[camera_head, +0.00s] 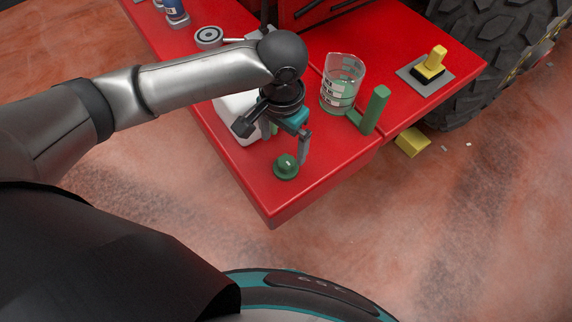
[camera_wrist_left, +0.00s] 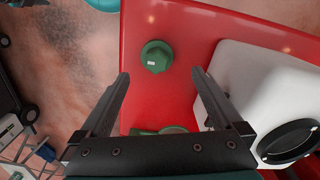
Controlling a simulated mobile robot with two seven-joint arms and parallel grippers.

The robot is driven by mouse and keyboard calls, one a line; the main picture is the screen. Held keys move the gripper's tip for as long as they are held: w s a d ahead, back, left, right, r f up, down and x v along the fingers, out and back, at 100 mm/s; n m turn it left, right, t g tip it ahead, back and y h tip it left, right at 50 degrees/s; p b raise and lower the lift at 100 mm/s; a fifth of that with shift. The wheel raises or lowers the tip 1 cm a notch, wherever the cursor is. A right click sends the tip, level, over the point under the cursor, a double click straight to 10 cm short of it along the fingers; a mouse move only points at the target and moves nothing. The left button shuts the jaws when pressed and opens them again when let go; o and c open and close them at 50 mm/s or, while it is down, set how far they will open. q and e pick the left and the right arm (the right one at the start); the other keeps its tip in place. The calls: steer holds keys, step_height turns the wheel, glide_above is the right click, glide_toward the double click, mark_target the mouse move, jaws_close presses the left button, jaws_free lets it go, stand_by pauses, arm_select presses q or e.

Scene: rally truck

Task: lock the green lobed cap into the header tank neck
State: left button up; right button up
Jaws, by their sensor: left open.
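The green cap (camera_head: 286,167) lies on the red truck surface near its front corner. My left gripper (camera_head: 286,150) is open and points down just behind the cap. In the wrist view its fingers (camera_wrist_left: 160,74) are spread, with the cap just beyond their tips and nothing between them. The white header tank (camera_head: 226,107) is partly hidden behind my left gripper. In the wrist view the tank (camera_wrist_left: 250,75) is at right, with its dark round neck (camera_wrist_left: 288,140).
A yellow-handled piece (camera_head: 432,62) sits on a grey plate. A yellow block (camera_head: 411,142) is at ground level past the edge. Another green piece (camera_wrist_left: 170,130) is partly hidden in the wrist view.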

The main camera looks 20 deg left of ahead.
mark_target(286, 160)
arm_select(q)
steer(key=f, duration=0.2)
steer(key=f+b, duration=0.1)
steer(key=f, duration=0.5)
steer(key=shift+d+b, duration=0.3)
steer(key=shift+b, duration=0.05)
steer(key=shift+r, duration=0.1)
steer(key=c, duration=1.4)
steer(key=shift+r, duration=0.1)
step_height(286, 160, up, 20)
steer(key=p, duration=0.4)
